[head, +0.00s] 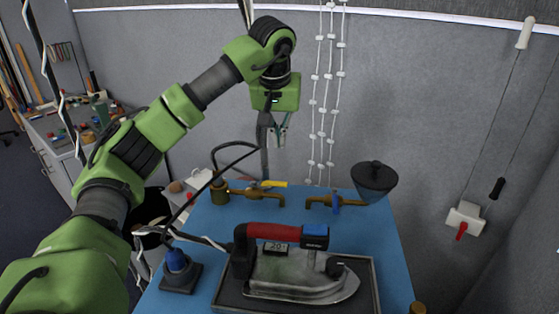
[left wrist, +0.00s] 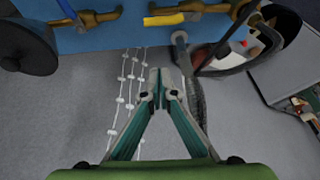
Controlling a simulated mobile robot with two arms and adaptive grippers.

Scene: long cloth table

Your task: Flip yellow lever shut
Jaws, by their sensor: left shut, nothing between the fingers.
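The yellow lever (head: 274,184) sits on a brass valve (head: 250,191) at the back edge of the blue table. It points right, roughly in line with the brass pipe. In the left wrist view the yellow lever (left wrist: 164,20) shows near the top, beside the blue table edge. My left gripper (head: 279,138) hangs above and behind the lever, pointing down, apart from it. In the left wrist view its fingertips (left wrist: 158,88) are together with nothing between them, over grey background. My right gripper is out of view.
A second brass valve with a blue lever (head: 336,203) and a black funnel (head: 375,179) stand to the right. An iron with a red handle (head: 275,232) rests on a tray at the front. A blue knob (head: 177,261) is at left. White beaded cords (head: 328,100) hang behind.

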